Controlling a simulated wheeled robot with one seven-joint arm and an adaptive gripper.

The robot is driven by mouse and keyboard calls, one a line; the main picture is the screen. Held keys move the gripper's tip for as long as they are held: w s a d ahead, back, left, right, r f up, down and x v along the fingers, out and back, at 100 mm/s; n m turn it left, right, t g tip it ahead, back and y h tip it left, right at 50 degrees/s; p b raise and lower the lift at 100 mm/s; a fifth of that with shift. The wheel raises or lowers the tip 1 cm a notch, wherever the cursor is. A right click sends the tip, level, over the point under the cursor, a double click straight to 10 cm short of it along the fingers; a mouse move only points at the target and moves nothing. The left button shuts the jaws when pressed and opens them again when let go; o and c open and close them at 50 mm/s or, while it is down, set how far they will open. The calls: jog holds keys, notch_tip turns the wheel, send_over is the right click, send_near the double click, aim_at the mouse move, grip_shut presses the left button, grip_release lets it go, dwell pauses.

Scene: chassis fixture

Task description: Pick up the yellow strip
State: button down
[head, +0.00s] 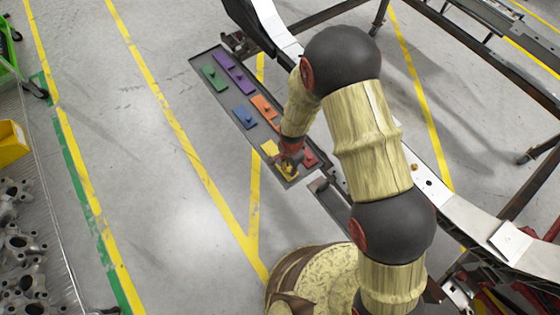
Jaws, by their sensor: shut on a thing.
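The yellow strip (269,149) is at the near end of a dark tray (225,105), beside the red strip (310,158). My gripper (288,168) is over the yellow strip, shut on it. My wrist and gripper cover part of the strip. I cannot tell whether the strip is lifted clear of the tray.
The tray also holds green (215,77), purple (235,73), blue (244,116) and orange (264,107) strips. A metal chassis frame (450,205) runs along the right. A bin of metal parts (22,240) is at the left. The floor left of the tray is clear.

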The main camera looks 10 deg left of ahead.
jog(key=shift+r, duration=0.1)
dwell(0.3)
jog(key=shift+r+p, duration=0.45)
jog(key=shift+r, duration=0.15)
notch_tip(320, 180, up, 3)
jog(key=shift+s+d+f+p, duration=0.1)
jog(key=shift+s+f+p, duration=0.1)
jog(key=shift+p, duration=0.5)
jog(key=s+d+r+p, duration=0.4)
jog(key=s+d+r, duration=0.3)
jog(key=s+r, duration=0.2)
jog(key=shift+s+d, duration=0.15)
jog(key=shift+s, duration=1.05)
jog(key=shift+r+p, duration=0.15)
jog(key=shift+p, duration=0.2)
jog(key=shift+r+p, duration=1.7)
jog(key=shift+r, duration=0.4)
